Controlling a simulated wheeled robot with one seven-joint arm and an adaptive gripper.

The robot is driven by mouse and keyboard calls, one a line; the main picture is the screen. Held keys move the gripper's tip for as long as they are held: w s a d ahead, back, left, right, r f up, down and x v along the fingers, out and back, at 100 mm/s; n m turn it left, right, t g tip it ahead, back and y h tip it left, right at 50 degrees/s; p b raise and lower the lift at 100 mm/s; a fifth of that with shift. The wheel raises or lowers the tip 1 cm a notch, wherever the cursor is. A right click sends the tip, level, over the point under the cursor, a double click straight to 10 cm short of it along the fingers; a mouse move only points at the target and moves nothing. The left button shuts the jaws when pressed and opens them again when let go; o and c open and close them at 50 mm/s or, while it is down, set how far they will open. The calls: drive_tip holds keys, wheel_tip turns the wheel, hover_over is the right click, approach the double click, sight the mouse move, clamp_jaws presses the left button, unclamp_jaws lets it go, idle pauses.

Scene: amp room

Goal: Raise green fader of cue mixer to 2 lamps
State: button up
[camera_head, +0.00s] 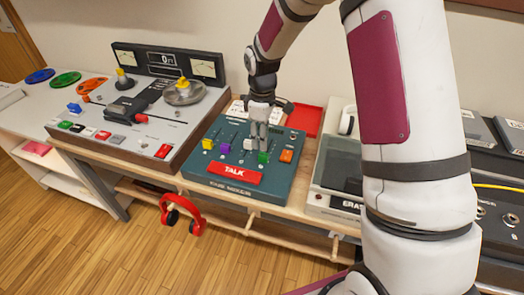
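The cue mixer (213,180) is a teal panel on the wooden bench, with a red TALK bar (234,174) at its front. The green fader (263,157) is a small cap on the right of its row of faders. My gripper (261,147) points down over the mixer, its fingers close together with nothing seen between them. The fingertips are right behind or above the green cap; I cannot tell whether they touch it. The gripper hides the fader's slot and part of the panel behind. I cannot make out any lit lamps.
White (248,144), purple (225,148) and yellow (208,144) fader caps stand left of the green one. An orange button (286,156) is close on its right. A tape deck (130,108) stands left. A grey-lidded ERASE unit (340,165) stands right. Red headphones (182,212) hang in front.

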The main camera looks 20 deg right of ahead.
sight(262, 154)
drive_tip(key=shift+f, duration=3.2)
clamp_jaws()
